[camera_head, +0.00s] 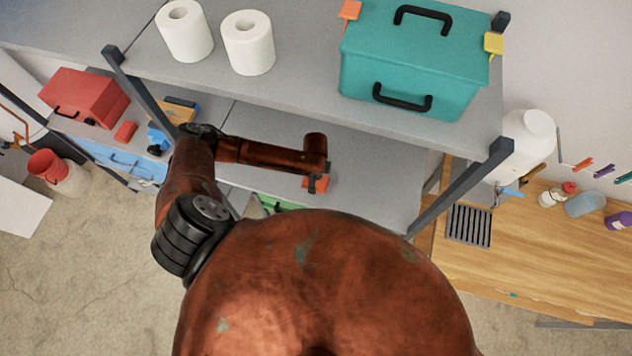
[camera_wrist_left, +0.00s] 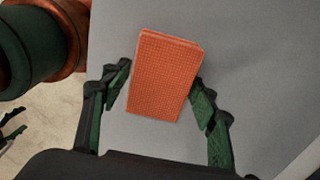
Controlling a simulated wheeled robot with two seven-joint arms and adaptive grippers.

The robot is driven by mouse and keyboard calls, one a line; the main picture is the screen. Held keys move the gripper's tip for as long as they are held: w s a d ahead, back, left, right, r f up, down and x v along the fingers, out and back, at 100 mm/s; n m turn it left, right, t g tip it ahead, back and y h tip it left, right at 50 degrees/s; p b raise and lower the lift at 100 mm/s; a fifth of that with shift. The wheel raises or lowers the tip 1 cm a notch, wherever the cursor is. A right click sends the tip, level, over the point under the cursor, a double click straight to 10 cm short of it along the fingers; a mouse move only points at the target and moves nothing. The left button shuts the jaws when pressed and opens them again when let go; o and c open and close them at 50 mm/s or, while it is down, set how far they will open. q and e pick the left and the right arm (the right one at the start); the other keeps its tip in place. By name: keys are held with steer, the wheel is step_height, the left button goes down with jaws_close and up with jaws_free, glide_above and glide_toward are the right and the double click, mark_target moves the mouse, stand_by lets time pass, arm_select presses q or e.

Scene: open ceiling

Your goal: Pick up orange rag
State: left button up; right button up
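The orange rag (camera_wrist_left: 166,75) is a folded, textured rectangular block on a grey shelf surface in the left wrist view. My left gripper (camera_wrist_left: 160,76) is open, with one green-padded finger on each side of the rag. The fingertips are close to the rag's side edges; I cannot tell whether they touch it. In the head view, my left arm reaches over the lower shelf, and the left gripper (camera_head: 313,181) points down at the rag (camera_head: 321,185), which is partly hidden by it.
The grey upper shelf (camera_head: 300,88) holds two paper rolls (camera_head: 248,43) and a teal toolbox (camera_head: 412,60). Dark shelf posts (camera_head: 462,185) stand near my arm. A red toolbox (camera_head: 84,97) is at left. The lower shelf (camera_head: 375,180) is clear right of the gripper.

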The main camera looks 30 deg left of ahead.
arm_select(q)
steer(key=c, duration=0.7)
steer(key=shift+r, duration=0.1)
steer(key=shift+r, duration=0.6)
steer(key=s+a+r, duration=0.1)
steer(key=r, duration=0.1)
steer(key=s+a+r+b, duration=0.1)
steer(key=r, duration=0.1)
steer(key=a+r, duration=0.1)
steer(key=r, duration=0.1)
steer(key=shift+s+a+r+b, duration=0.1)
steer(key=shift+s+r+b, duration=0.15)
steer(key=shift+s+b, duration=0.15)
steer(key=shift+s+a+r+b, duration=0.3)
steer(key=shift+s+a+r, duration=0.55)
steer(key=shift+s+a, duration=0.3)
steer(key=shift+s+a+r+b, duration=0.35)
steer(key=shift+s+a+r, duration=0.55)
steer(key=shift+s+a, duration=0.25)
steer(key=shift+s+a+r+b, duration=0.3)
steer(key=shift+s+a+r, duration=0.55)
steer(key=shift+s+a, duration=0.3)
